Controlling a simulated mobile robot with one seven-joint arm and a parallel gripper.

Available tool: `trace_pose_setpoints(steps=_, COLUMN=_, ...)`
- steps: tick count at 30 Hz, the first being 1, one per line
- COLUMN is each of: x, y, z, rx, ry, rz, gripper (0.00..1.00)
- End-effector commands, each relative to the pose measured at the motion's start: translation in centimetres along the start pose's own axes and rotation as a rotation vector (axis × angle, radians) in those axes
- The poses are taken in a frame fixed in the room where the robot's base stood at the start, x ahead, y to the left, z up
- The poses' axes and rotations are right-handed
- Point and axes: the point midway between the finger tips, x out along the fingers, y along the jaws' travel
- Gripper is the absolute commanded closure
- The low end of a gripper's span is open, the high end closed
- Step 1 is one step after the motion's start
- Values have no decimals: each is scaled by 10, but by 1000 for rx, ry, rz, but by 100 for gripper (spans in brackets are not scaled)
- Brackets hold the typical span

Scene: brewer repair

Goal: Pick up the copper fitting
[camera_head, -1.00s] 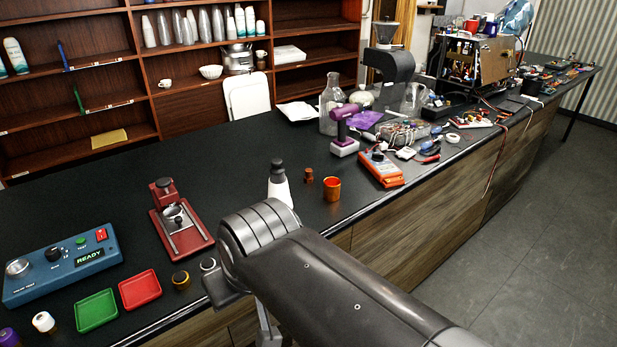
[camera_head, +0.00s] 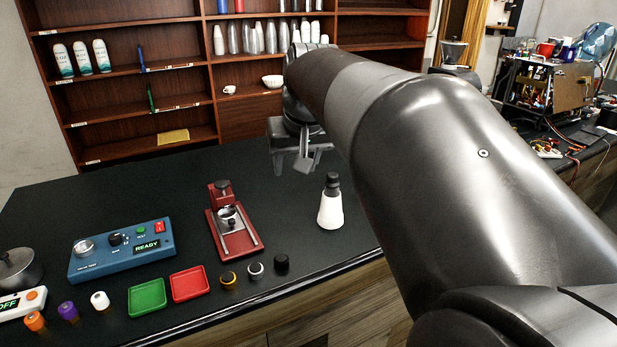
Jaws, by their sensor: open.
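My gripper (camera_head: 293,163) is open and empty, above the far part of the black counter, behind the white bottle. I cannot tell for sure which piece is the copper fitting. A small orange, copper-like piece (camera_head: 35,322) stands at the front left, beside a purple-topped one (camera_head: 68,312) and a white-topped one (camera_head: 100,301). A piece with a gold-coloured ring (camera_head: 230,281), a silver-ringed one (camera_head: 256,271) and a black one (camera_head: 282,264) stand near the front edge. My gripper is well away from all of these. My arm hides the counter to the right.
A red press stand (camera_head: 233,238), a blue test box reading READY (camera_head: 122,250), a green tray (camera_head: 147,299) and a red tray (camera_head: 190,284) are on the counter (camera_head: 60,210). The black-capped white bottle (camera_head: 331,208) is close to my arm. Shelves (camera_head: 180,105) stand behind.

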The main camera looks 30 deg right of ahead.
Motion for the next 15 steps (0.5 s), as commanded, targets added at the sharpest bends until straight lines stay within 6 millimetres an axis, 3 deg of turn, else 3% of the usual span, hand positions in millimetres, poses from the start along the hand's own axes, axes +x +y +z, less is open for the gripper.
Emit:
trace_pose_setpoints(steps=1, x=8, y=13, z=-19, rx=21, ry=-7, rz=5, gripper=51)
trace_pose_setpoints(steps=6, x=30, y=56, z=-73, rx=76, ry=-17, rz=19, gripper=51)
trace_pose_setpoints(steps=15, x=86, y=156, z=-145, rx=174, ry=-30, rz=38, gripper=51)
